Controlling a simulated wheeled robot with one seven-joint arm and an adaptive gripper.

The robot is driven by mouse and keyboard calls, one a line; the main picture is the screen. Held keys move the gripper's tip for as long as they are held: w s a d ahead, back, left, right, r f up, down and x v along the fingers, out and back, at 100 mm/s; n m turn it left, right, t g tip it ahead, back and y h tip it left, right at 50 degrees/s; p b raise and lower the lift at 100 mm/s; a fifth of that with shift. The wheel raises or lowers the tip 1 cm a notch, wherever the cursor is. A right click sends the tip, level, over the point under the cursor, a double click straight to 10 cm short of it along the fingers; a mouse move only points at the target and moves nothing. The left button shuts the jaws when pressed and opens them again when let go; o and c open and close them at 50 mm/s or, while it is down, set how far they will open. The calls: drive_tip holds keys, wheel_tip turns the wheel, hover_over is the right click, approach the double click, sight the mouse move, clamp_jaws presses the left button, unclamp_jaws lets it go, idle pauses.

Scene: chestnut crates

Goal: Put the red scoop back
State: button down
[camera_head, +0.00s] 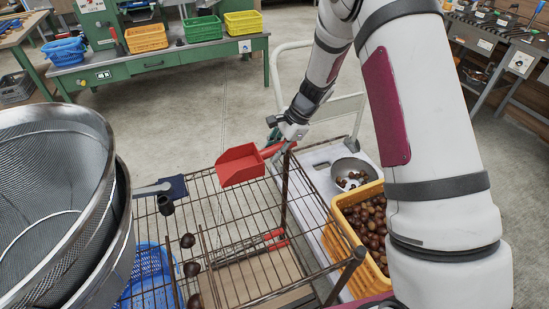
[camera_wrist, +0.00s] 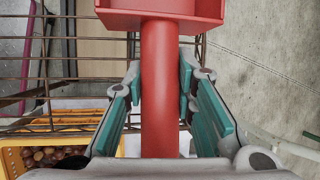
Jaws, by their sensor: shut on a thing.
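The red scoop (camera_head: 241,164) is in my gripper (camera_head: 283,136), above the right far part of a wire rack shelf. In the wrist view the scoop's red handle (camera_wrist: 160,85) runs between the two teal-padded fingers of my gripper (camera_wrist: 160,100), which are shut on it. The scoop's pan points left in the head view and lies at the top of the wrist view. The pan looks empty in the head view. Whether the scoop touches the rack is hard to tell.
The wire rack (camera_head: 225,184) holds several loose chestnuts (camera_head: 191,268) and a dark blue object (camera_head: 172,187). Large mesh sieves (camera_head: 62,200) stand at left. A yellow chestnut crate (camera_head: 338,232) and a metal bowl (camera_head: 352,166) sit on a white cart at right. Open floor lies beyond.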

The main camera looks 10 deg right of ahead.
drive_tip(key=shift+f, duration=1.8)
drive_tip(key=c, duration=1.3)
unclamp_jaws()
drive_tip(key=v, duration=1.2)
drive_tip(key=shift+s+r+p, duration=0.1)
drive_tip(key=shift+r+p, duration=0.2)
drive_tip(key=shift+p, duration=0.05)
